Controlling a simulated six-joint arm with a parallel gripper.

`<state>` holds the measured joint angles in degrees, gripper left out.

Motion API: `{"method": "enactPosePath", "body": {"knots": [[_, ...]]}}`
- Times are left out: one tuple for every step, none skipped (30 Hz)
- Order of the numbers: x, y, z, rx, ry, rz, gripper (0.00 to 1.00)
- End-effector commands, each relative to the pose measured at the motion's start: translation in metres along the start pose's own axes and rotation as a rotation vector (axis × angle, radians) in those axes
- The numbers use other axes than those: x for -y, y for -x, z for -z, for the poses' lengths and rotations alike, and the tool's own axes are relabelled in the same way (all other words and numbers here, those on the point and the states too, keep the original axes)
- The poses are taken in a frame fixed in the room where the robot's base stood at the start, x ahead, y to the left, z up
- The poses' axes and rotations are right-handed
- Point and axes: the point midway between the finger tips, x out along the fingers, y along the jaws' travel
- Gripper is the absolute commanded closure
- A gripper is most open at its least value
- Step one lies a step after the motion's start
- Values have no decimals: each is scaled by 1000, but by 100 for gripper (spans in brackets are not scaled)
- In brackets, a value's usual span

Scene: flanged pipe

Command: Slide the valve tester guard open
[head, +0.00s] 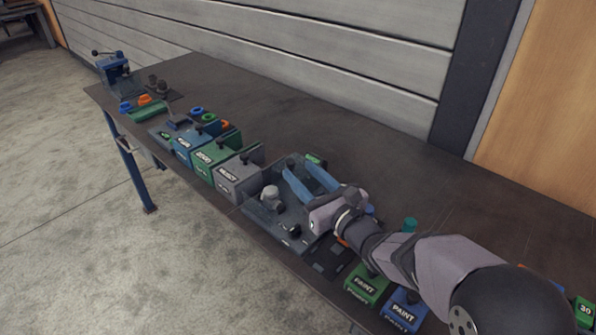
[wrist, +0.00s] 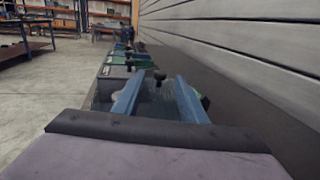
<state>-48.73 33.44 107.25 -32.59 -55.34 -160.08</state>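The valve tester (head: 272,222) is a dark grey fixture near the table's front edge, with a pale round fitting (head: 270,196) at its left side. What looks like a clear guard (wrist: 155,102) shows as a translucent area between my fingers in the wrist view, with a black knob (wrist: 160,75) near its far end. How far the guard is open I cannot tell. My gripper (head: 291,166) has blue fingers spread apart over the back of the tester, pointing left. The fingers also show apart in the wrist view (wrist: 160,80); I see no contact with the knob.
A grey reject box (head: 240,178), a green box (head: 212,160) and a blue box (head: 184,147) stand left of the tester. Green (head: 366,286) and blue (head: 403,310) paint boxes stand at the front right. The table's back (head: 330,130) is clear before the wall.

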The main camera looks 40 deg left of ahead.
Motion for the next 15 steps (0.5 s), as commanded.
{"method": "enactPosePath", "body": {"knots": [[1,8,1,2,1,2,62],[1,12,1,1,0,2,62],[1,16,0,2,0,2,62],[1,20,1,1,0,2,62],[1,23,1,1,0,2,62],[1,27,1,1,0,2,62],[1,30,1,1,0,2,62],[1,32,0,2,0,2,62],[1,35,0,2,0,1,62],[1,37,0,2,0,1,62],[1,38,0,2,0,1,62],[0,40,0,2,0,1,62],[0,41,0,1,0,1,62],[0,41,0,1,-1,1,62],[0,42,0,1,-1,1,62]]}}
